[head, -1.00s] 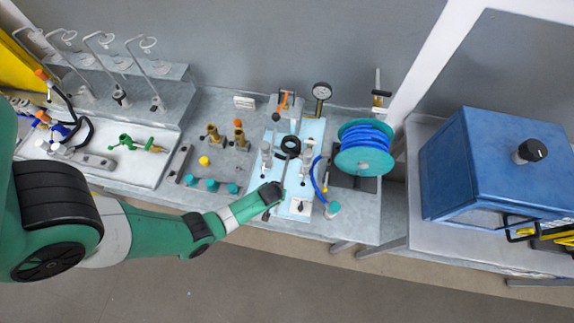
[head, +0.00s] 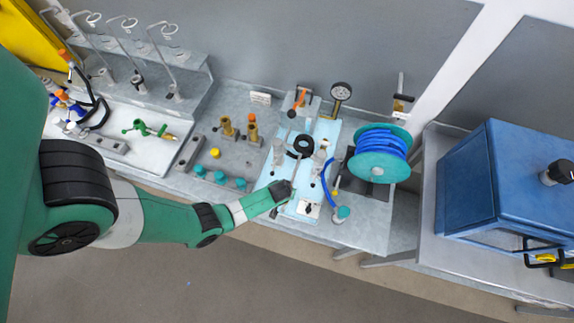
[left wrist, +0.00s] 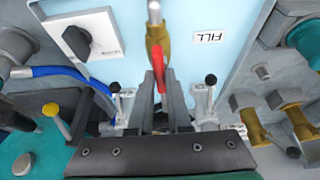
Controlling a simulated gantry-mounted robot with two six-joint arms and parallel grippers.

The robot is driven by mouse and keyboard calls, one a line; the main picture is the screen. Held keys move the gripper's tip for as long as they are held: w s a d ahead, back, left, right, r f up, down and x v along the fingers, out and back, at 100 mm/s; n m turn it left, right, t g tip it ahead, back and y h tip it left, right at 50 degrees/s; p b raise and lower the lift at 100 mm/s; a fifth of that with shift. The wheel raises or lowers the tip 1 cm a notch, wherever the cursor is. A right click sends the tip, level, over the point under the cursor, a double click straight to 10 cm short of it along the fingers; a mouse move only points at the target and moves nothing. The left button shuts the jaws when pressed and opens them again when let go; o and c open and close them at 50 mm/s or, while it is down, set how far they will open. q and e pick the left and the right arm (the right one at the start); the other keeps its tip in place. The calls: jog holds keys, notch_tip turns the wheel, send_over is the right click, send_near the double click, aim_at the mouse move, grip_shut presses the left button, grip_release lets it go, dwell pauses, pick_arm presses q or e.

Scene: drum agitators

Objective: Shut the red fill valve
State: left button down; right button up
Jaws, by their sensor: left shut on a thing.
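The red fill valve lever (left wrist: 160,72) shows in the left wrist view on a brass valve body (left wrist: 156,36), beside a white FILL label (left wrist: 211,37) on a light blue panel. My left gripper (left wrist: 162,88) has its two grey fingers on either side of the red lever and is shut on it. In the head view my left gripper (head: 284,190) is at the near left part of the light blue panel (head: 327,131) and hides the red lever. My right gripper is not in view.
A white plate with a black knob (left wrist: 78,40) and small black-tipped levers (left wrist: 211,80) stand close around the fingers. A blue hose reel (head: 378,154) is to the right, brass valves (head: 252,130) to the left. A large blue box (head: 510,185) stands far right.

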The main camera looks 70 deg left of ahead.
pick_arm(q)
jog(key=shift+m, duration=0.4)
jog(key=shift+s+a+m+t+p, duration=0.1)
jog(key=shift+m+t+p, duration=0.25)
jog(key=shift+m, duration=0.25)
jog(key=m+h, duration=0.1)
jog(key=m, duration=0.1)
jog(key=shift+m+t, duration=0.3)
jog(key=shift+t, duration=0.05)
jog(key=m+h, duration=0.1)
jog(key=m, duration=0.1)
jog(key=shift+a+m, duration=0.15)
jog(key=shift+m, duration=0.15)
jog(key=m, duration=0.1)
jog(key=m+h, duration=0.1)
jog(key=m, duration=0.1)
jog(key=shift+a+m+t+h, duration=0.1)
jog(key=shift+m+t+h, duration=0.2)
jog(key=m+h, duration=0.1)
jog(key=m, duration=0.1)
jog(key=shift+r+m, duration=0.1)
jog(key=shift+m, duration=0.3)
jog(key=m+g+h+p, duration=0.1)
jog(key=m, duration=0.3)
jog(key=shift+a, duration=0.1)
jog(key=shift+m+h, duration=0.3)
jog(key=shift+h, duration=0.1)
